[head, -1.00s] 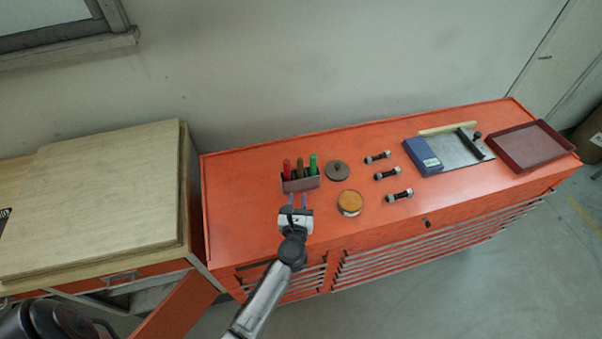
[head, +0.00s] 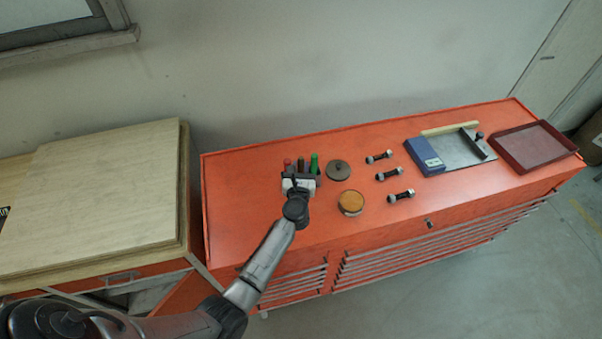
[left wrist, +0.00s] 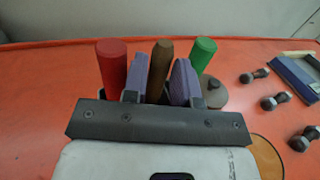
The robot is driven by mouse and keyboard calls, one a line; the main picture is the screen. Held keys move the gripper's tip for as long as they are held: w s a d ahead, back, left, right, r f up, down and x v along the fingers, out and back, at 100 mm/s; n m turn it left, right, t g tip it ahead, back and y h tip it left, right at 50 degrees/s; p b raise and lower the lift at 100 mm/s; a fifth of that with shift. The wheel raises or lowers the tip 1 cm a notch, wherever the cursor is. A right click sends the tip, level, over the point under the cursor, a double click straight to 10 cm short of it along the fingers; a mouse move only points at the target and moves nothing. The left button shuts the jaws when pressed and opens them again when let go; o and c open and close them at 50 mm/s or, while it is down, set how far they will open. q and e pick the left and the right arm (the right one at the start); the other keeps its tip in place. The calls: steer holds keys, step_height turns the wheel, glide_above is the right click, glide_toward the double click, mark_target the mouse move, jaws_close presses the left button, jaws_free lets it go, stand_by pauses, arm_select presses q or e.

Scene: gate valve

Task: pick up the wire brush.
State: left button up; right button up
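The wire brush appears to be the brown-handled tool (left wrist: 160,68) standing between a red and a green handle in a small holder (head: 320,181); its bristles are hidden. In the left wrist view, my left gripper (left wrist: 160,85) has one purple-padded finger on each side of the brown handle. The pads are very close to it, and I cannot tell whether they press on it. In the head view, the left gripper (head: 298,178) covers most of the holder. My right gripper is not in view.
The red handle (left wrist: 111,65) and green handle (left wrist: 202,54) stand close outside the fingers. A round grey lid (head: 339,170), an orange-topped tin (head: 351,201) and several bolts (head: 389,174) lie to the right. A blue device (head: 425,156) and red tray (head: 534,147) are farther right.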

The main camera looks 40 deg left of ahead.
arm_select(q)
steer(key=shift+x, duration=1.1)
jaws_close()
